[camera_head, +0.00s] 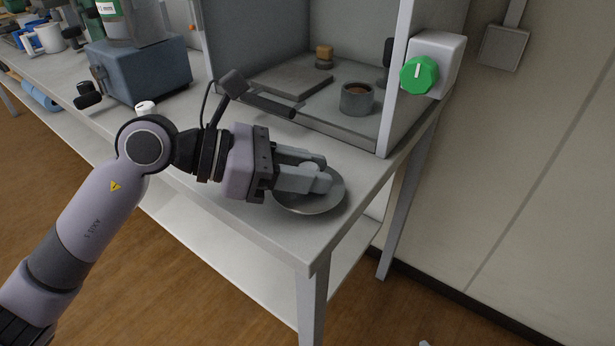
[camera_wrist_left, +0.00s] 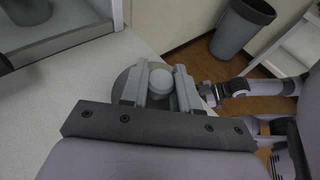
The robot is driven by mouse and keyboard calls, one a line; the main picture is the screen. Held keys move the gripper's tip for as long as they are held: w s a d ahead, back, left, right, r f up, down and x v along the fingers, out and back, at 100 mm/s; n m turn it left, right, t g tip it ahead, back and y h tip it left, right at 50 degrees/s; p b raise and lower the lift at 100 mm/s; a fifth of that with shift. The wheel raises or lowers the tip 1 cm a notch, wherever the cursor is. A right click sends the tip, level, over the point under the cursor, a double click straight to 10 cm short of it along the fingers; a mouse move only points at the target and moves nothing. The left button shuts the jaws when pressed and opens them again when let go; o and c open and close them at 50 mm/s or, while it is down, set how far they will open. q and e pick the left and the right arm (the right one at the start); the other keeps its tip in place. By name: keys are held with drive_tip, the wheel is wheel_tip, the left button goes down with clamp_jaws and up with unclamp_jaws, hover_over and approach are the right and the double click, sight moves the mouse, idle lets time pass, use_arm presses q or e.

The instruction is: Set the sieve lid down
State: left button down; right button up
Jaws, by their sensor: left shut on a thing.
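The sieve lid (camera_head: 318,207) is a round grey metal disc with a knob on top. It is at the front right corner of the bench, at or just above the bench top; I cannot tell whether it touches. My left gripper (camera_head: 318,178) is shut on the lid's knob, its fingers lying over the lid and hiding part of it. In the left wrist view the pale round knob (camera_wrist_left: 161,82) sits between the two fingers of the gripper (camera_wrist_left: 158,88), with the lid's rim (camera_wrist_left: 122,80) showing at the left. My right gripper shows at the right of the wrist view (camera_wrist_left: 213,93), too small to judge.
An open-fronted cabinet stands behind, with a small cup of brown material (camera_head: 357,99) inside and a green dial (camera_head: 419,75) on its right. A blue-grey machine (camera_head: 140,68) stands at the left. The bench (camera_head: 268,228) ends close to the lid. A bin (camera_wrist_left: 242,30) stands on the floor.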

use_arm(q)
drive_tip(key=shift+f, duration=0.6)
drive_tip(key=shift+f, duration=0.15)
drive_tip(key=c, duration=0.8)
unclamp_jaws()
drive_tip(key=shift+r, duration=0.35)
drive_tip(key=v, duration=1.2)
drive_tip(key=shift+f, duration=0.15)
